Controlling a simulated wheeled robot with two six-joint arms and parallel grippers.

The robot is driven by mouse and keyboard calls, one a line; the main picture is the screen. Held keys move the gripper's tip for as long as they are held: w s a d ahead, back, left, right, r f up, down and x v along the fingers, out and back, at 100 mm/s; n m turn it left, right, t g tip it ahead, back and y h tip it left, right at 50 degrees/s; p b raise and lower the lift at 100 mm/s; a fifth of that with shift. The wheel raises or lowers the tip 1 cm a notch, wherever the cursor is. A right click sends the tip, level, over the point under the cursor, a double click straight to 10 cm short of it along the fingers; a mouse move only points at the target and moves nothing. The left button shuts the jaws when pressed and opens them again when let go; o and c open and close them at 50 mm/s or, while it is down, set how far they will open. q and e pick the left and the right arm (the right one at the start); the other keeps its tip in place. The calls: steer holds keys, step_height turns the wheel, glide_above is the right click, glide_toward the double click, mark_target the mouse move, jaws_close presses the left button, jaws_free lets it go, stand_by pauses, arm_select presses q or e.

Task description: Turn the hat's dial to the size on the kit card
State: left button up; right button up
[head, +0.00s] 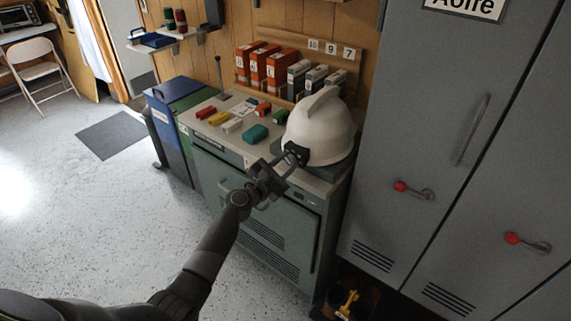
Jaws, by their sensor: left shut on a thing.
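The white hard hat (318,128) sits on a dark green stand at the right end of the cabinet top. Its black dial (297,153) is low on the side facing me. My left gripper (287,163) reaches up from the lower left and is shut on the dial, whose size marking is too small to read. A flat pale card (242,108) lies on the cabinet top; I cannot read it or tell if it is the kit card. My right gripper is out of view.
Several coloured blocks, including a teal one (256,134), lie left of the hat. A grey locker (440,150) closes off the right.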

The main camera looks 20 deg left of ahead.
arm_select(q)
steer(key=shift+f, duration=0.1)
steer(key=o, duration=1)
steer(key=v, duration=1.7)
steer(key=shift+s, duration=0.2)
